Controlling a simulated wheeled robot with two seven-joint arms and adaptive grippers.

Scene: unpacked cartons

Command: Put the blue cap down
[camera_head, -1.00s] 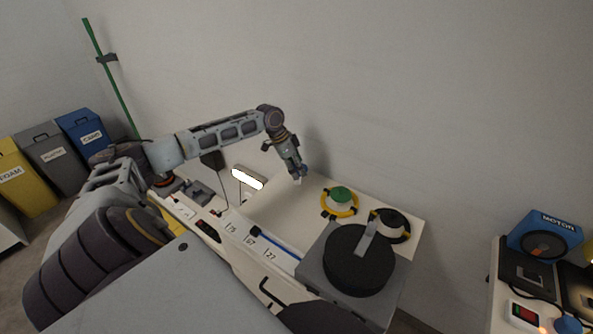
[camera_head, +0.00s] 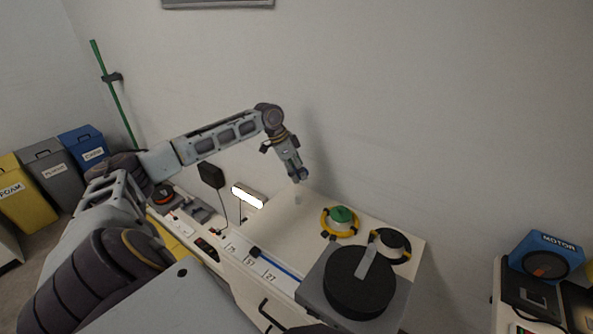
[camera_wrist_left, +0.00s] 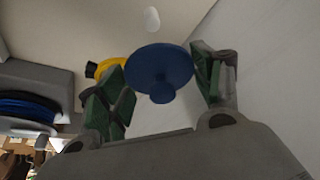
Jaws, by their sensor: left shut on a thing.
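My left gripper (camera_head: 297,174) hangs above the white bench top, close to the wall. In the left wrist view its green-padded fingers (camera_wrist_left: 160,85) are shut on the blue cap (camera_wrist_left: 160,72), a round disc with a small stem. In the head view the cap (camera_head: 303,173) shows only as a small blue patch at the fingertips. A small white upright piece (camera_head: 297,196) stands on the bench below the gripper, apart from the cap. It also shows in the wrist view (camera_wrist_left: 152,19). My right gripper is not in view.
A yellow ring (camera_head: 326,226) around a green-topped piece and a dark ring (camera_head: 405,243) stand to the right on the bench (camera_head: 290,225). A large black disc (camera_head: 345,290) on a grey box is in front. A lit lamp (camera_head: 248,197) stands left. Bench around the white piece is clear.

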